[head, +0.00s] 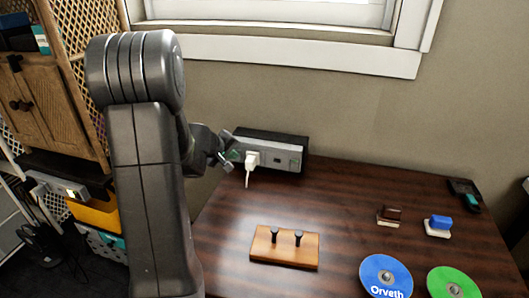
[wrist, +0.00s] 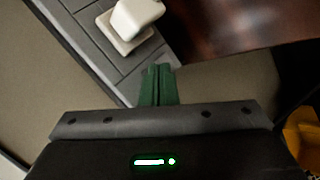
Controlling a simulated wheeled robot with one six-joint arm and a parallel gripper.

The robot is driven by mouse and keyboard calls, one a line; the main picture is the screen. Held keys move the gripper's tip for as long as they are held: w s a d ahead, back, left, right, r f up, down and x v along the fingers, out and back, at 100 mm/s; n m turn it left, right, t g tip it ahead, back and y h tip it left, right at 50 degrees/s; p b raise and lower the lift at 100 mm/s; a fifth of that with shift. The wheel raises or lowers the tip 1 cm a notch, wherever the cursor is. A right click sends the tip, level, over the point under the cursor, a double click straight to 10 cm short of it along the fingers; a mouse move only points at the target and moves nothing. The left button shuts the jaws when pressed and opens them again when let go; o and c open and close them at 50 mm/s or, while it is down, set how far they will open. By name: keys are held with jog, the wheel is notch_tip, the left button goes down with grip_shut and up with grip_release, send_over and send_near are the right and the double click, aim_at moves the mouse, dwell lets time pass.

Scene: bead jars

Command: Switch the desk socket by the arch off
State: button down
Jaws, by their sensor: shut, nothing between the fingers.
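A grey desk socket (head: 285,156) with a dark top stands at the back left of the desk, against the wall. A white plug (head: 252,159) with a white cord sits in it, left of its middle. In the wrist view, the socket's grey face (wrist: 85,22) and the white plug (wrist: 133,20) are at the upper left. My gripper (head: 228,161) is at the socket's left end, left of the plug. Its green fingers (wrist: 159,72) are together and empty, close to the socket face; I cannot tell if they touch. The switch's state is unclear. No arch is recognisable.
A wooden board with two dark pegs (head: 285,260) lies nearer on the desk. Blue (head: 385,272) and green (head: 453,284) discs, a brown block (head: 390,212) and a blue block (head: 441,222) are to the right. Another grey unit (head: 52,184) is by the left shelf. Mid-desk is clear.

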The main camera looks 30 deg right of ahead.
jog(key=shift+a, duration=0.1)
jog(key=shift+s+a+b, duration=0.65)
jog(key=shift+a, duration=0.05)
jog(key=s+a+b, duration=0.1)
jog(key=a, duration=0.1)
jog(key=s+a+r+b, duration=0.1)
jog(key=s, duration=0.1)
jog(key=shift+s+a, duration=0.15)
jog(key=shift+a, duration=0.2)
jog(key=shift+d, duration=0.1)
jog(key=w+d, duration=0.1)
jog(key=w+d+p, duration=0.2)
jog(key=shift+w+d+f, duration=0.1)
jog(key=shift+d+f, duration=0.15)
jog(key=shift+d, duration=0.05)
jog(key=shift+w+d+f+p, duration=0.2)
jog(key=shift+w+d+p, duration=0.5)
jog(key=shift+d, duration=0.05)
jog(key=shift+s+a, duration=0.1)
